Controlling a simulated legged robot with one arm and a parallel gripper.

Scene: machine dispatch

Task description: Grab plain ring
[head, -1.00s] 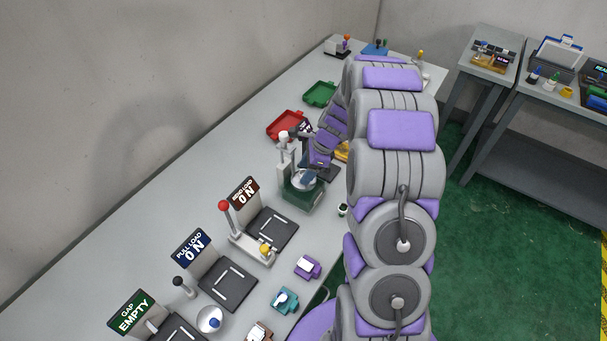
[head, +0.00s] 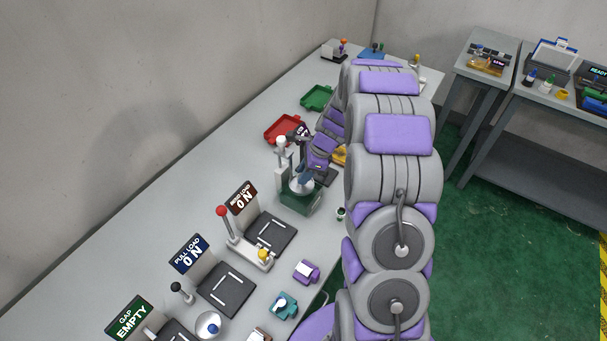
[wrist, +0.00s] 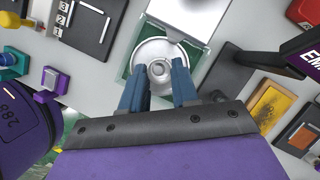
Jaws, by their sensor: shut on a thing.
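A small grey metal ring (wrist: 159,71) without visible markings, taken as the plain ring, sits at the middle of a round silver dish (wrist: 151,53) on a dark green machine base (head: 298,204). My gripper (wrist: 159,72) has its two blue fingers on either side of the ring, shut on it. In the head view my gripper (head: 303,174) is low over the dish and hides the ring. Whether the ring is lifted clear of the dish cannot be told.
A white post (head: 281,160) stands beside the dish. The bend load stand (head: 270,231) and pull load stand (head: 226,289) both read 0 N; another sign (head: 130,318) reads gap empty. Red (head: 281,129) and green (head: 317,97) trays lie beyond. Purple (head: 306,271) and teal (head: 285,305) holders stand near the edge.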

